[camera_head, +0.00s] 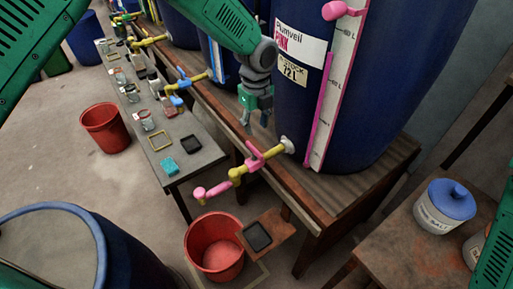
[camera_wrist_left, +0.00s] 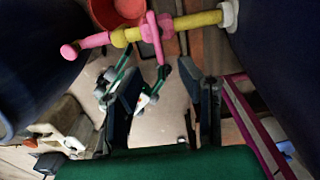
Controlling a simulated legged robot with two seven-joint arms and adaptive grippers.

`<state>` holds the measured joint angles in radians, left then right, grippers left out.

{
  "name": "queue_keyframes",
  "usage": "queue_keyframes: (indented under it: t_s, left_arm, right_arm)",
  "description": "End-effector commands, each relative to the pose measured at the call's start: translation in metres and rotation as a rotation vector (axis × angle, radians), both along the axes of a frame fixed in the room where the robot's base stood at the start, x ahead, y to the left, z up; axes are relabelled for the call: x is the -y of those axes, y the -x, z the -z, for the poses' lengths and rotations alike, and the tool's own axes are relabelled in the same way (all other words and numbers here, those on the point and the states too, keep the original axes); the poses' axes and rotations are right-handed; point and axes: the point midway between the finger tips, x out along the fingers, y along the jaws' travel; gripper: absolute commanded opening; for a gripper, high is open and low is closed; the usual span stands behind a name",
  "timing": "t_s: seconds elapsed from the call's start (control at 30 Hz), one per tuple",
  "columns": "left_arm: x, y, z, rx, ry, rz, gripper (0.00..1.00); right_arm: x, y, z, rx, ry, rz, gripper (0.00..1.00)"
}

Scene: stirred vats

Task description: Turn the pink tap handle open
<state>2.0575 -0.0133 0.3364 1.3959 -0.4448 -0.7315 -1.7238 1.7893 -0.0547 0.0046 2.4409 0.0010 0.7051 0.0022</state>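The tap sticks out from the foot of the large dark blue vat (camera_head: 385,75), with a yellow pipe (camera_head: 272,151) and a pink spout end (camera_head: 200,193). Its pink handle (camera_head: 254,157) lies crosswise over the pipe. My left gripper (camera_head: 257,120) hangs above the tap, fingers down, apart from the handle. In the left wrist view the two dark fingers (camera_wrist_left: 167,90) are spread with nothing between them. The pink handle (camera_wrist_left: 154,37) shows beyond the fingertips, between their lines. My right gripper is not in view.
A red bucket (camera_head: 213,262) stands below the spout, with a small dark device (camera_head: 257,236) on a wooden board beside it. The wooden bench edge (camera_head: 318,210) runs under the vat. A yellow tap with a blue handle (camera_head: 180,84) is farther left. A blue barrel (camera_head: 105,245) stands lower left.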

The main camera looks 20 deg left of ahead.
Motion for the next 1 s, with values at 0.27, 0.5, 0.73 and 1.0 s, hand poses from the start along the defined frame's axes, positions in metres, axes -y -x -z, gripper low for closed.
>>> queue_keyframes:
  t_s: [0.27,0.5,0.73,1.0]
  left_arm:
    - [-0.003,0.001,0.063,-0.005,0.001,-0.003,0.33]
    - [-0.001,0.001,0.096,-0.001,0.000,-0.003,0.33]
    - [-0.001,0.000,0.105,0.001,0.001,-0.004,0.33]
    - [-0.002,0.000,0.105,0.000,0.001,-0.004,0.08]
  right_arm:
    - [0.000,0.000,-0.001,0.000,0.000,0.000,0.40]
    - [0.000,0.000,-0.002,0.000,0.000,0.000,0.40]
    - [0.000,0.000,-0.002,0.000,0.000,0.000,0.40]
    - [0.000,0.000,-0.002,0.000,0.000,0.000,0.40]
